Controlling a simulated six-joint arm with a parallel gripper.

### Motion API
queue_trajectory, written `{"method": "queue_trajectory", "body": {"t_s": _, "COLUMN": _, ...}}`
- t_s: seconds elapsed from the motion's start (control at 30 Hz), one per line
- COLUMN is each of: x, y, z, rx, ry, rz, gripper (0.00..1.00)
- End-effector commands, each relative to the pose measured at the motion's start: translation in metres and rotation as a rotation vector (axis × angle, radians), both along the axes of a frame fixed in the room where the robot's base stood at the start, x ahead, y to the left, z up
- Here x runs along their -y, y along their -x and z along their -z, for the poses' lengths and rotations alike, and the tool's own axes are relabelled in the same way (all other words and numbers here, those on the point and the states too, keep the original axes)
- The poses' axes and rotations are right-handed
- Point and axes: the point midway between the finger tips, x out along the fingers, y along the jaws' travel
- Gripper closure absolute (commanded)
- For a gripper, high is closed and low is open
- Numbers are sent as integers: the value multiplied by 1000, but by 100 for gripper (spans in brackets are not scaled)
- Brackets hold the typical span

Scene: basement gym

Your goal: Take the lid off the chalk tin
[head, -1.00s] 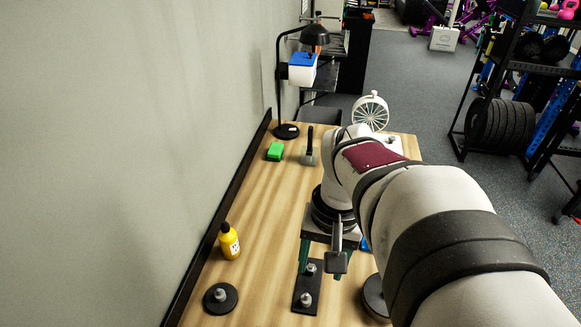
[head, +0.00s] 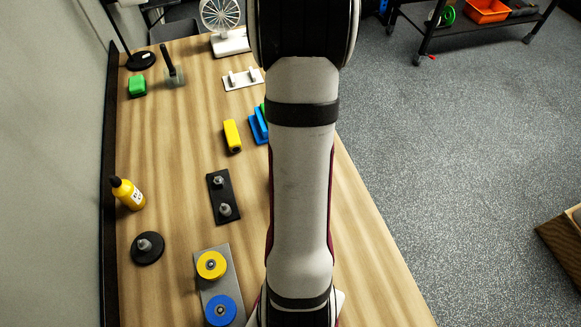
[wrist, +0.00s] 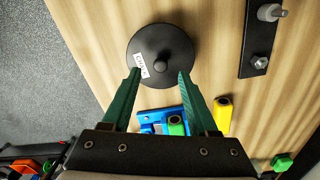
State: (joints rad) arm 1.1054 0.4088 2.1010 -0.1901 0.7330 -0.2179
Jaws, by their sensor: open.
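The chalk tin (wrist: 143,65) shows in the wrist view from above as a round black shape with a white label near its left edge. Its lid (wrist: 162,42) is on it and carries a small dark knob (wrist: 160,63) at the middle. My gripper (wrist: 159,73) is open and empty. Its two green fingers reach over the near part of the lid, with their tips left and right of the knob and slightly short of it. I cannot tell how high the tips are above the lid. In the head view my arm hides the tin and the gripper.
A black plate with two bolts (head: 222,197), a yellow block (head: 232,136) and a blue holder (head: 257,122) lie on the wooden table. A yellow bottle (head: 128,193), a black disc (head: 147,248) and a grey plate with coloured discs (head: 200,262) are nearer the wall.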

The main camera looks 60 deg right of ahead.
Motion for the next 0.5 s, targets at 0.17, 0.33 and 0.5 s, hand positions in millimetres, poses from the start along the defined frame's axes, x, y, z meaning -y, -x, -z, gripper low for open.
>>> {"method": "queue_trajectory", "body": {"t_s": 0.17, "x": -1, "y": 0, "z": 32, "rx": -2, "ry": -2, "rz": 0, "gripper": 40}}
{"method": "queue_trajectory", "body": {"t_s": 0.33, "x": 0, "y": 0, "z": 37, "rx": 0, "ry": 1, "rz": 0, "gripper": 40}}
{"method": "queue_trajectory", "body": {"t_s": 0.5, "x": 0, "y": 0, "z": 37, "rx": 0, "ry": 1, "rz": 0, "gripper": 55}}
